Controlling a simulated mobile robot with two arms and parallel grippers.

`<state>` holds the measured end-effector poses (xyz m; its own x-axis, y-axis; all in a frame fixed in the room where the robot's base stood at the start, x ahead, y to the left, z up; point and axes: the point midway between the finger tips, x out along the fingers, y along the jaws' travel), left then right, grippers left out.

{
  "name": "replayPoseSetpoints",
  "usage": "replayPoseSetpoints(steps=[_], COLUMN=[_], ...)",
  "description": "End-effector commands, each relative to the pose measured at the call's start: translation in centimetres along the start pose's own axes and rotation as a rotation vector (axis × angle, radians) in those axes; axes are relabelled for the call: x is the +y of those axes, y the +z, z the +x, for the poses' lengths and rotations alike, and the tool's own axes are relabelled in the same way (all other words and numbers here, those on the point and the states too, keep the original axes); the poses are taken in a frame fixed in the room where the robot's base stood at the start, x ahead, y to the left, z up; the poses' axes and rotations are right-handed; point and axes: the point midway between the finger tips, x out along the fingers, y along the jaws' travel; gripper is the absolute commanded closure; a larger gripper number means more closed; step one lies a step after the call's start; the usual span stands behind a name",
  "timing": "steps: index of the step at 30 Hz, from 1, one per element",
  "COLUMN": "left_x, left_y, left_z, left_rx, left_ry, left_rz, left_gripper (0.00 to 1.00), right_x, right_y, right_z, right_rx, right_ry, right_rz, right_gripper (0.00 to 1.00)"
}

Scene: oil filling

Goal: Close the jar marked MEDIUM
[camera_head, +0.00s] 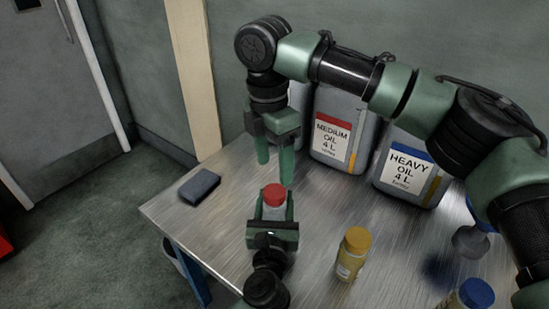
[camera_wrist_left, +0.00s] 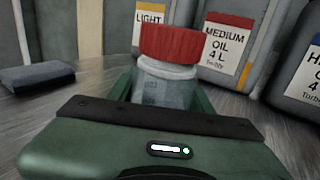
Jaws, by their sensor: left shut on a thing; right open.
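A small clear jar (camera_wrist_left: 165,88) stands between the fingers of my left gripper (camera_head: 272,213), which is shut on it. Its red lid (camera_head: 274,194) sits on top; in the left wrist view the red lid (camera_wrist_left: 172,43) looks level, with a pale ring under it. I cannot tell how tight it is, and I cannot read the jar's label. My right gripper (camera_head: 275,168) is open, its fingers pointing down just above the red lid, apart from it and empty.
Canisters line the back: MEDIUM OIL (camera_head: 333,135), HEAVY OIL (camera_head: 408,170) and one marked LIGHT (camera_wrist_left: 150,20). A yellow-lidded jar (camera_head: 352,253) and a blue-lidded jar (camera_head: 470,296) stand to the right. A dark block (camera_head: 199,186) lies at the metal table's (camera_head: 215,230) left edge.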

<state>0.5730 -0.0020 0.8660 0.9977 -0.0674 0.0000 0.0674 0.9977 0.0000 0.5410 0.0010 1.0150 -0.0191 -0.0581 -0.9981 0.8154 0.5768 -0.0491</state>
Motion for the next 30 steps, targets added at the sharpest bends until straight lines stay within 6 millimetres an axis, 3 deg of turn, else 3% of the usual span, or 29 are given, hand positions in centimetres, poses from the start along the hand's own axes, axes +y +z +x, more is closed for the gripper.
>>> replayPoseSetpoints(steps=[6, 12, 25, 30], left_x=[0.0, 0.0, 0.0, 0.0], left_y=[0.0, -0.1, 0.0, -0.1], left_z=[0.0, 0.0, 0.0, 0.0], left_rx=[0.001, 0.001, 0.001, 0.001], left_ry=[0.000, 0.000, 0.000, 0.000], left_rz=[0.000, 0.000, 0.000, 0.000], left_gripper=[1.00, 1.00, 1.00, 1.00], right_x=[-0.2, -0.2, -0.2, -0.2], right_y=[0.0, 0.1, 0.0, 0.0], right_z=[-0.4, -0.7, -0.7, 0.6], right_rx=[0.017, 0.019, 0.018, 0.019], right_ry=[0.036, 0.056, 0.060, 0.058], right_rz=[-0.450, -0.673, -0.720, -0.719], right_gripper=[0.37, 0.37, 0.37, 0.37])
